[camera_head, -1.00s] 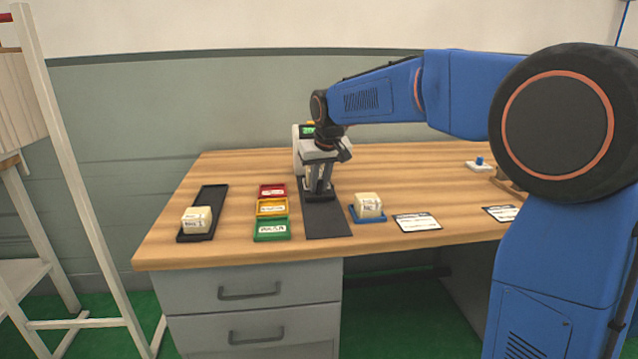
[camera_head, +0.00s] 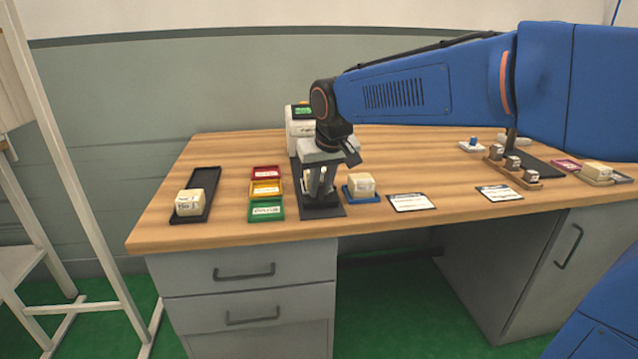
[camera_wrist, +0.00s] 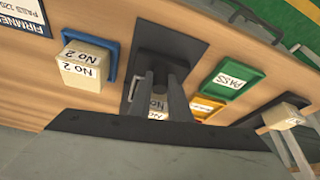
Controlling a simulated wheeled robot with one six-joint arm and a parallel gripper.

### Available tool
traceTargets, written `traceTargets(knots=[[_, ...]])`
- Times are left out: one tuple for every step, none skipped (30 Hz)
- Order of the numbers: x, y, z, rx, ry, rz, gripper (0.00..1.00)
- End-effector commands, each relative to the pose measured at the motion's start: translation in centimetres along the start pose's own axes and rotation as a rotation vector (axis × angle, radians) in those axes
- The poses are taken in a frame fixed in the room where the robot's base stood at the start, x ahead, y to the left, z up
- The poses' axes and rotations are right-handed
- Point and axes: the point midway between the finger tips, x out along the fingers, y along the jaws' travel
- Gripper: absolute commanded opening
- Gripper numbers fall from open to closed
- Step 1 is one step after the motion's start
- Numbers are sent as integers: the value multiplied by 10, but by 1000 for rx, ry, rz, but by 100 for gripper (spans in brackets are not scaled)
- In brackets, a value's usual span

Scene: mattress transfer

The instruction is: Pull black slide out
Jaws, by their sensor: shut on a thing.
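The black slide (camera_head: 322,203) lies on a long black mat (camera_head: 336,214) in front of the testing machine (camera_head: 300,122). My gripper (camera_head: 319,194) points down over it with its fingers shut on its raised black part. In the wrist view my gripper (camera_wrist: 166,88) has its two fingers at the dark handle of the black slide (camera_wrist: 166,63). The slide sits close to the front end of the mat. A pale block labelled NO 2 (camera_wrist: 157,104) shows partly behind the fingers in the wrist view.
Right of the mat a pale block (camera_head: 361,184) sits on a blue tray (camera_head: 363,199). Left are red (camera_head: 265,173), yellow (camera_head: 266,188) and green (camera_head: 265,211) trays, then a black tray (camera_head: 208,176) with another block (camera_head: 189,203). White cards (camera_head: 411,202) lie to the right.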

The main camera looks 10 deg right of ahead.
Motion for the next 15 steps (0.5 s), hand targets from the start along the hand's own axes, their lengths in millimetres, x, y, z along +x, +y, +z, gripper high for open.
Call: traceTargets(knots=[[0, -1, 3, 0, -6, -2, 0], [0, -1, 3, 0, -7, -2, 0], [0, -1, 3, 0, -7, -2, 0], [0, -1, 3, 0, -8, -2, 0], [0, -1, 4, 0, -8, -2, 0], [0, -1, 4, 0, -9, -2, 0], [0, -1, 4, 0, -9, -2, 22], [0, -1, 4, 0, -9, -2, 29], [0, -1, 4, 0, -8, -2, 36], [0, -1, 4, 0, -8, -1, 36], [0, -1, 3, 0, -8, -1, 36], [0, -1, 3, 0, -8, -1, 36], [0, -1, 3, 0, -7, -1, 36], [0, -1, 3, 0, -7, -1, 36], [0, -1, 3, 0, -7, -1, 36]])
